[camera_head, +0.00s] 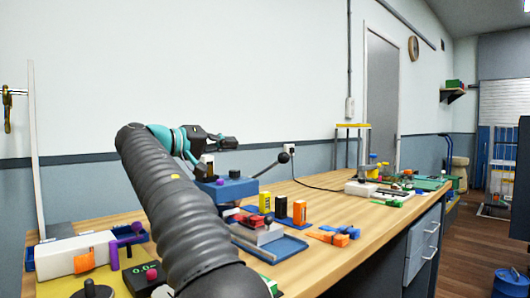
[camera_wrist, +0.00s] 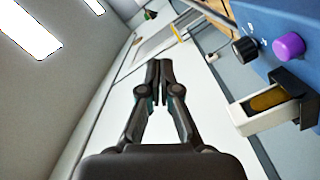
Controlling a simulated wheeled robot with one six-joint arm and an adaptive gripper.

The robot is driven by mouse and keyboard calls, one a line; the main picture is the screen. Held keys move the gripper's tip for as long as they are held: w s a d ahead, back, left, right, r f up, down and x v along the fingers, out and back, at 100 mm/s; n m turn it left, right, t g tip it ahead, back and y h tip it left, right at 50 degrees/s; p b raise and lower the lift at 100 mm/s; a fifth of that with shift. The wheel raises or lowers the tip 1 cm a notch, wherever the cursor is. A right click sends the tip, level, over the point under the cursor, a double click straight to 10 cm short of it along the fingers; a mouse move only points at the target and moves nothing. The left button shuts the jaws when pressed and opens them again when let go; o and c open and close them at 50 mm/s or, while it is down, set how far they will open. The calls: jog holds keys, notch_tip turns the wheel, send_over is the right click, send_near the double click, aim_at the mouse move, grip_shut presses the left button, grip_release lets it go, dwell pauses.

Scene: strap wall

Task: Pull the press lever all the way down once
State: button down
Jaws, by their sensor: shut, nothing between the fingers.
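The press is a blue box (camera_head: 226,188) with a purple knob and a black knob, standing on the bench behind my arm. Its press lever (camera_head: 268,167) is a thin dark rod ending in a black ball; it slants up to the right from the press. My gripper (camera_head: 233,143) is shut and empty, above the press and to the left of the lever's ball, apart from it. In the wrist view the shut fingers (camera_wrist: 163,75) point away from me, with the blue press (camera_wrist: 278,15) at the upper right. I cannot clearly make out the lever there.
Orange and blue clamps (camera_head: 335,236) lie to the right. The air around the lever's ball looks clear.

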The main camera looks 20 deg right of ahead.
send_over(265, 169)
jog(key=s+a, duration=0.2)
jog(key=a, duration=0.1)
jog(key=shift+s+d+f+b, duration=0.8)
jog(key=shift+s+d+f, duration=0.4)
jog(key=shift+f, duration=0.15)
